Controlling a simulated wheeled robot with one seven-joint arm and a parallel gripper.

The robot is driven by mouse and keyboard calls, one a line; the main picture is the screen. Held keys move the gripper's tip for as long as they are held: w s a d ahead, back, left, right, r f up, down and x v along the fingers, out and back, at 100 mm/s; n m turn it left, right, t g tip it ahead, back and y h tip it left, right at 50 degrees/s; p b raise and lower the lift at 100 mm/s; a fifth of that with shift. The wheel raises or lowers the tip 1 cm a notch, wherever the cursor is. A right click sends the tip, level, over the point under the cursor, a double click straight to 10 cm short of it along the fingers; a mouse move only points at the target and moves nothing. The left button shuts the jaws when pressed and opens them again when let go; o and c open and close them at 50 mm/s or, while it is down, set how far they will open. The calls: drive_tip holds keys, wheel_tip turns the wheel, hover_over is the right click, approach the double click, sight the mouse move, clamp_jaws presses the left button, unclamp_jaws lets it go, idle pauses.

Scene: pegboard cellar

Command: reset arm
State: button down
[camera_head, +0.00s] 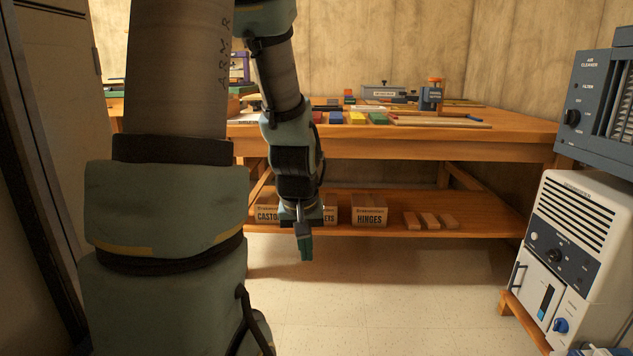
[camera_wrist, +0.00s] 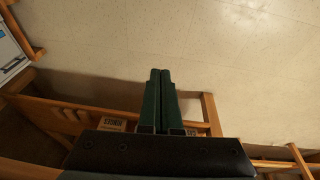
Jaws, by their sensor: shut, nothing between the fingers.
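My gripper (camera_head: 305,248) hangs at the end of my arm, fingers pointing down, in front of the workbench's lower shelf in the head view. In the wrist view its two green fingers (camera_wrist: 160,76) lie side by side, shut, with nothing between them. My arm fills much of the left half of the head view and bends down toward the floor. The gripper is apart from the bench and the boxes.
A wooden workbench (camera_head: 440,135) carries several coloured blocks and tools. Its lower shelf (camera_head: 470,221) holds labelled boxes, one marked HINGES (camera_head: 369,210), and wooden blocks. A white dehumidifier (camera_head: 580,250) and an air cleaner (camera_head: 600,100) stand right. Floor (camera_head: 400,300) before the bench is clear.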

drive_tip(key=s+a+r+g, duration=0.1)
drive_tip(key=s+a+r, duration=0.2)
drive_tip(key=s+a, duration=0.15)
wheel_tip(320, 180, up, 38)
drive_tip(key=s+m+p, duration=0.1)
drive_tip(key=p, duration=3.7)
drive_tip(key=shift+s+f+y+p, duration=0.15)
drive_tip(key=shift+s+y+p, duration=0.15)
drive_tip(key=shift+p, duration=0.05)
drive_tip(key=shift+d, duration=0.15)
